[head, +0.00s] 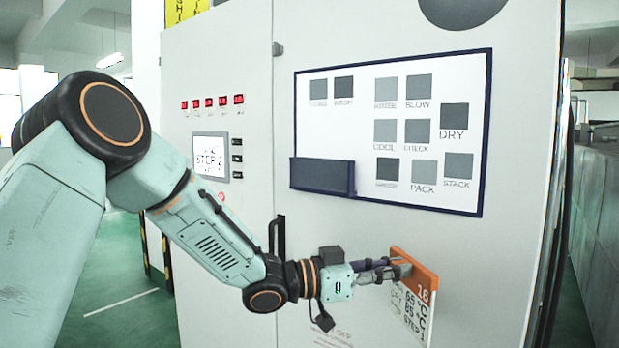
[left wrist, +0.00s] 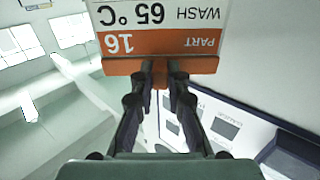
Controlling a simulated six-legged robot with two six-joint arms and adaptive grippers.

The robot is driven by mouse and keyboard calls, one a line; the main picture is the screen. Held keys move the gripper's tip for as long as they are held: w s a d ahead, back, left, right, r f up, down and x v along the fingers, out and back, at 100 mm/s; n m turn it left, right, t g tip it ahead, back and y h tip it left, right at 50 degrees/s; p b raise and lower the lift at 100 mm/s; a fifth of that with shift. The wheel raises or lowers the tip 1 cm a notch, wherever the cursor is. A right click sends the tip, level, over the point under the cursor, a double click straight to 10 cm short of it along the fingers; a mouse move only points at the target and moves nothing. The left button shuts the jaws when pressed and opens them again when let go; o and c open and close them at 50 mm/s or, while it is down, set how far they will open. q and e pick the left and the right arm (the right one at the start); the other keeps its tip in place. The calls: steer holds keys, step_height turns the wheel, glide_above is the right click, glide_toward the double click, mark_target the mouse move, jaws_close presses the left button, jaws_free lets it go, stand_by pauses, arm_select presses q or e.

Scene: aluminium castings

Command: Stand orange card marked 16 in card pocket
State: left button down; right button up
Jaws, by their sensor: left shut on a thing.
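The orange-topped card marked 16 (head: 416,294) is in front of the cabinet door, below the white board, in the head view. Its lower part is white with printed lines such as 65 °C and 85 °C. My left gripper (head: 404,268) is shut on its orange top edge. In the left wrist view the card (left wrist: 165,42) shows upside down, between the fingertips of the gripper (left wrist: 161,72). The dark blue card pocket (head: 322,175) is on the board's lower left, above and left of the card. My right gripper is not in view.
The board (head: 440,190) carries several grey squares with words such as DRY, COOL and PACK. The grey cabinet (head: 230,80) has a small STEP 2 screen (head: 211,156), red displays and a dark door handle (head: 277,236). A walkway with green floor lies left.

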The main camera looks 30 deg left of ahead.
arm_select(q)
steer(key=w+a+r+n+t+y+p, duration=0.1)
steer(key=a+r+p, duration=0.2)
steer(key=r, duration=0.7)
steer(key=w+a+r+n+t+y+p, duration=0.1)
steer(key=w+a+r+y+p, duration=0.15)
steer(key=r, duration=0.85)
steer(key=w+a+r+n+t+y+p, duration=0.15)
steer(key=a+r, duration=0.25)
steer(key=r, duration=0.6)
steer(key=w+a+r+n+t+y+p, duration=0.1)
steer(key=a+r+n+y, duration=0.15)
steer(key=a, duration=0.35)
steer(key=w+a+r+n+t+y+p, duration=0.1)
steer(key=w+a+r+n+y, duration=0.2)
steer(key=a, duration=0.4)
step_height(320, 180, down, 6)
steer(key=s+m+b, duration=0.1)
steer(key=b, duration=0.4)
steer(key=shift+s+d+y, duration=0.25)
steer(key=shift+d+y, duration=0.1)
steer(key=shift+y, duration=0.1)
steer(key=shift+d+g, duration=0.1)
steer(key=shift+g, duration=0.15)
